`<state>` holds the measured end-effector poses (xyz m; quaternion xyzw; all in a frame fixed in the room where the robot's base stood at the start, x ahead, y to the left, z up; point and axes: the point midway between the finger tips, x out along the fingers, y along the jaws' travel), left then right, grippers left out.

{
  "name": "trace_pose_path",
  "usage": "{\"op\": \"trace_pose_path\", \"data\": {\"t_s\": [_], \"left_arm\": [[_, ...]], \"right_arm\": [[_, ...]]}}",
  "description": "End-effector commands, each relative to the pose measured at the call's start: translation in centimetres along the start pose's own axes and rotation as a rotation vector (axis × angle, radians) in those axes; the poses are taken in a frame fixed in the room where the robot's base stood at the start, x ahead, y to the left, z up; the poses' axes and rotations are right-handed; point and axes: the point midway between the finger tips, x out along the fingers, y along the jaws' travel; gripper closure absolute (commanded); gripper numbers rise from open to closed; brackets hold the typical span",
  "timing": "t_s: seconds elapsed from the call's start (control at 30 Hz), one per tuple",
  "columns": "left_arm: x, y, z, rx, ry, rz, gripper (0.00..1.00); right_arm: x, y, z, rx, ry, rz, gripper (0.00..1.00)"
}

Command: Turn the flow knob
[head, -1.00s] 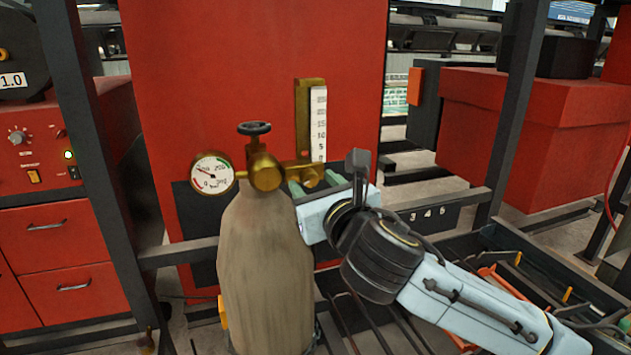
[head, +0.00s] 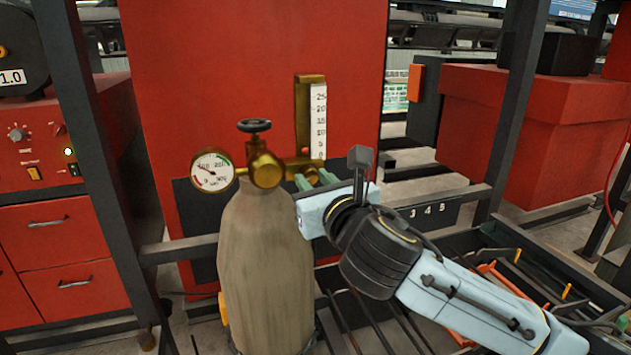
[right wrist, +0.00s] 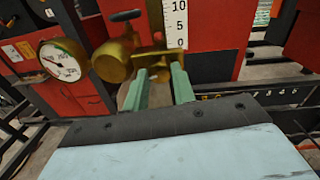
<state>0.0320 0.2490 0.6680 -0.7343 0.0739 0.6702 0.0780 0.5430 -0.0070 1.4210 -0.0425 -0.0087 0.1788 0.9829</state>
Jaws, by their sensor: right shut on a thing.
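The brass regulator (head: 266,170) sits on top of a tan gas cylinder (head: 262,265). A round white pressure gauge (head: 212,171) is on its left and a flowmeter with a white scale (head: 318,122) on its right. My right gripper (head: 314,179) is at the foot of the flowmeter, its green fingers on either side of the brass flow knob. In the right wrist view the fingers (right wrist: 160,82) reach up to the brass beneath the scale. The gripper is shut on the knob, which is mostly hidden between the fingers. My left gripper is not in view.
A dark handwheel (head: 254,126) tops the regulator. A red cabinet (head: 250,60) stands close behind. A dark upright post (head: 90,150) is on the left, and a red box (head: 535,130) is on the right. Dark rails and racks lie below my right arm.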

Motion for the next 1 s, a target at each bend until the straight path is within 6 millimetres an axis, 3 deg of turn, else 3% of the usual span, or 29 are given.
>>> {"op": "trace_pose_path", "data": {"t_s": [0.27, 1.0], "left_arm": [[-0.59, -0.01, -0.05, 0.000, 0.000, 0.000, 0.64], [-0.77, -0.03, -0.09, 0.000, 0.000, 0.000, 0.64]], "right_arm": [[0.01, 0.08, 0.02, 0.181, -0.008, 0.000, 0.97], [0.03, 0.17, -0.10, 0.882, -0.040, -0.005, 0.97]]}}
